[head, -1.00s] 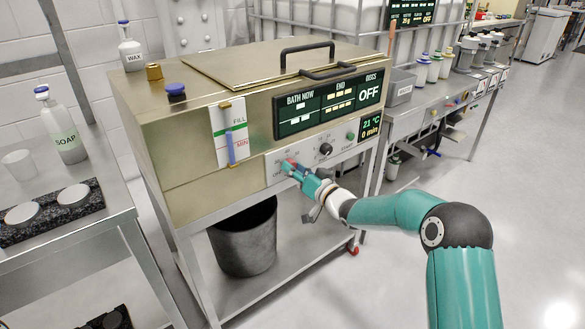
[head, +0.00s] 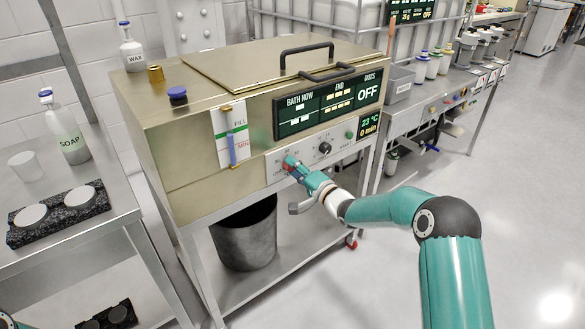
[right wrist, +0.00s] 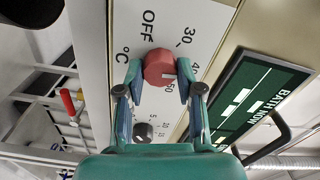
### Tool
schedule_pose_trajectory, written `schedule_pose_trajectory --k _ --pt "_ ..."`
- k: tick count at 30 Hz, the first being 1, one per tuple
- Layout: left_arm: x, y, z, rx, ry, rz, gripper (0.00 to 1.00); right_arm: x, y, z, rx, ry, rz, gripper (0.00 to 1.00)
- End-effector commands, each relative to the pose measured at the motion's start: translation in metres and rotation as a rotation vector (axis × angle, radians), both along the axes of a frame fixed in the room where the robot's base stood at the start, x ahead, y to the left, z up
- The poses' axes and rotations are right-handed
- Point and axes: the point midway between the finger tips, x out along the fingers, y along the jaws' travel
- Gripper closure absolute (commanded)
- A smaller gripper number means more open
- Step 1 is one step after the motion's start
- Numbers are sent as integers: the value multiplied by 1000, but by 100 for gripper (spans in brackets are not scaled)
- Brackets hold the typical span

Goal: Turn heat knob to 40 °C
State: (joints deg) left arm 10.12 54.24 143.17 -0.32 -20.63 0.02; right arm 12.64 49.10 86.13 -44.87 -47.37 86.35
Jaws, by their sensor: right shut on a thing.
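The red heat knob (right wrist: 157,67) sits on the white panel of the metal bath (head: 190,185), between my right gripper's fingers. My right gripper (right wrist: 160,80) is shut on this knob, one finger on each side. In the head view the right gripper (head: 291,165) reaches the panel's left end and mostly hides the knob. In the right wrist view, OFF, 30, 40 and 50 are printed around the knob. Its pale mark faces the scale side near 40 and 50; the exact value is hard to tell. The small display (head: 369,124) reads 23 °C and 0 min. My left gripper is not in view.
A black knob (head: 325,148) and a green button (head: 349,135) are on the same panel, right of the heat knob. A level gauge (head: 230,135) is above left. A dark bin (head: 245,240) stands under the bath. The floor at right is clear.

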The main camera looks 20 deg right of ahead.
Motion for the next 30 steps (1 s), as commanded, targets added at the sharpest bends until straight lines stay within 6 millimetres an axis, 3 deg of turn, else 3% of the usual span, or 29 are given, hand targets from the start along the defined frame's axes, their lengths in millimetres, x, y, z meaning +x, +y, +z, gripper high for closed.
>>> schedule_pose_trajectory --k 1,22,23,27,30 --pt "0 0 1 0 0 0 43 -2 3 -9 19 27 6 98" --pt "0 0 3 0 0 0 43 -2 3 -10 98 57 5 98" --pt "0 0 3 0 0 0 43 -2 3 -10 97 56 5 60" --pt "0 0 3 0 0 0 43 -2 2 -8 98 52 4 39" --pt "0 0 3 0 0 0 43 -2 1 -6 98 49 3 39"
